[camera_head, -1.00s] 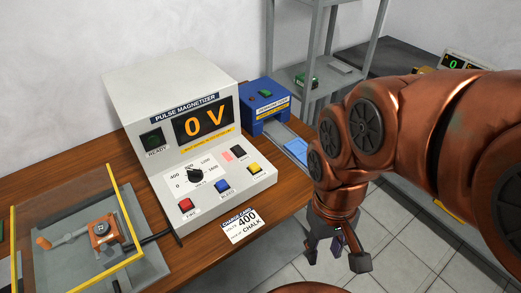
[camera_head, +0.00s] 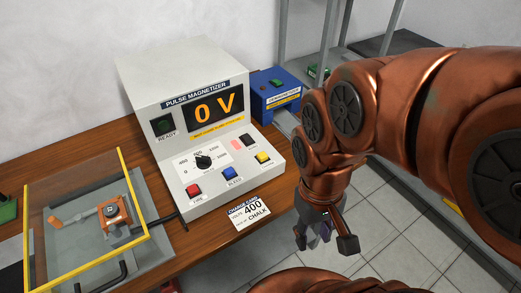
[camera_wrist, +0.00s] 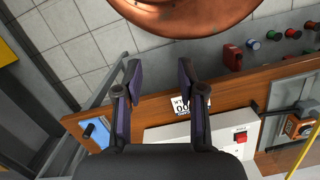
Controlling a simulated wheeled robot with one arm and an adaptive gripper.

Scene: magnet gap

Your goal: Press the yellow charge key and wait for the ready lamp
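The white pulse magnetizer (camera_head: 222,182) stands on the wooden table, its display (camera_head: 215,106) reading 0 V. Its yellow key (camera_head: 262,157) is at the right of the sloped panel, with nothing touching it. The ready lamp (camera_head: 162,125) is dark green and looks unlit. The black dial (camera_head: 203,161) is mid-panel. My gripper (camera_head: 325,240) is open and empty, pointing down beyond the table's right edge, right of and apart from the yellow key. In the wrist view my gripper (camera_wrist: 160,78) has its fingers apart; the yellow key cannot be made out there.
The red key (camera_head: 194,191) and blue key (camera_head: 231,173) sit left of the yellow one. A charge card (camera_head: 249,211) reading 400 and CHALK lies in front. A blue device (camera_head: 275,95) stands behind. A clear guard with yellow edges (camera_head: 134,206) covers a fixture at left.

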